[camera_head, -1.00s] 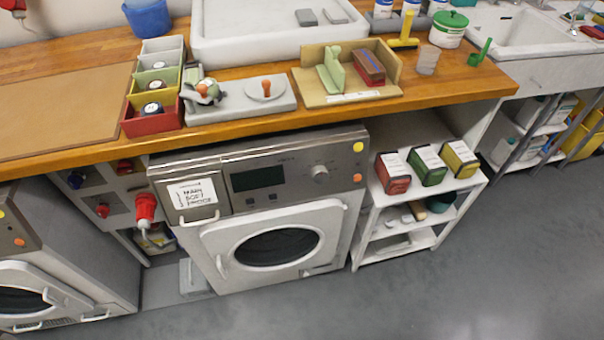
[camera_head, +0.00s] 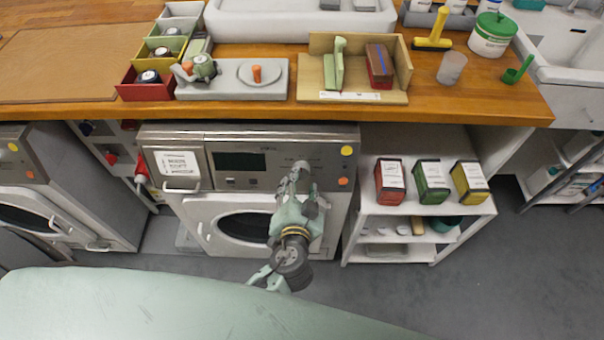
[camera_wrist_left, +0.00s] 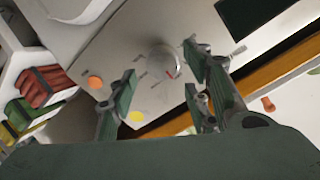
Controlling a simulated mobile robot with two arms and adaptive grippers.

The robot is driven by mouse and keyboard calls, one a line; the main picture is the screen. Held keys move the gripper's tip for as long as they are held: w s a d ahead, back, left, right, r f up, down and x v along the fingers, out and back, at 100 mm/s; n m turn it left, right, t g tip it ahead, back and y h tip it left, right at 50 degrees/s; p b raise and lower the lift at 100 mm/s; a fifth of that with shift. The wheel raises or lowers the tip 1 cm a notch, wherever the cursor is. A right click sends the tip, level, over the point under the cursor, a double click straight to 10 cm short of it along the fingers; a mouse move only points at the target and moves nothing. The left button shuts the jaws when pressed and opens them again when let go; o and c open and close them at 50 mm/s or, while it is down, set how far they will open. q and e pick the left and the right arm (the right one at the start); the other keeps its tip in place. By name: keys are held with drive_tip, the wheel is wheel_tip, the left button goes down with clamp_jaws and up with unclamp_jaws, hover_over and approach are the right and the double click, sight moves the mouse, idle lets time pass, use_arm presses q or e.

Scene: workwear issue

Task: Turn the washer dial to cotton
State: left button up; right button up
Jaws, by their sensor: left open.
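The washer (camera_head: 190,133) stands under the wooden worktop, with its control panel across the top front. Its round silver dial (camera_wrist_left: 163,62) shows in the left wrist view, with small printed marks around it and a red mark at its edge. The marks are too small to read. In the head view my left gripper (camera_head: 300,178) is in front of the right part of the panel and covers much of the dial area. In the left wrist view the left gripper (camera_wrist_left: 158,92) is open, its fingers apart with the dial beyond the gap. My right gripper is not in view.
An orange button (camera_head: 344,182) and a yellow button (camera_head: 346,150) sit right of the dial. A white shelf (camera_head: 400,207) with several boxes stands right of the washer. The worktop edge (camera_head: 420,113) overhangs the panel. A second washer (camera_head: 70,190) is at left.

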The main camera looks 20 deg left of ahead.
sight(304, 176)
use_arm(q)
drive_tip(key=x, duration=0.3)
drive_tip(key=shift+d, duration=0.1)
drive_tip(key=shift+w+f, duration=0.1)
drive_tip(key=shift+w, duration=0.2)
drive_tip(key=shift+w+f, duration=0.1)
drive_tip(key=shift+w, duration=0.15)
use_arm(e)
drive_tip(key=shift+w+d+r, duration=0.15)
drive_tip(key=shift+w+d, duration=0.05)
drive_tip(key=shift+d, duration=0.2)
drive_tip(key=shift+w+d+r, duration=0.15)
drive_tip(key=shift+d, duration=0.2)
use_arm(q)
drive_tip(key=shift+s, duration=0.1)
drive_tip(key=c, duration=1.1)
drive_tip(key=shift+o, duration=0.2)
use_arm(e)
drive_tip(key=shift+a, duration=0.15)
use_arm(q)
drive_tip(key=shift+f, duration=0.1)
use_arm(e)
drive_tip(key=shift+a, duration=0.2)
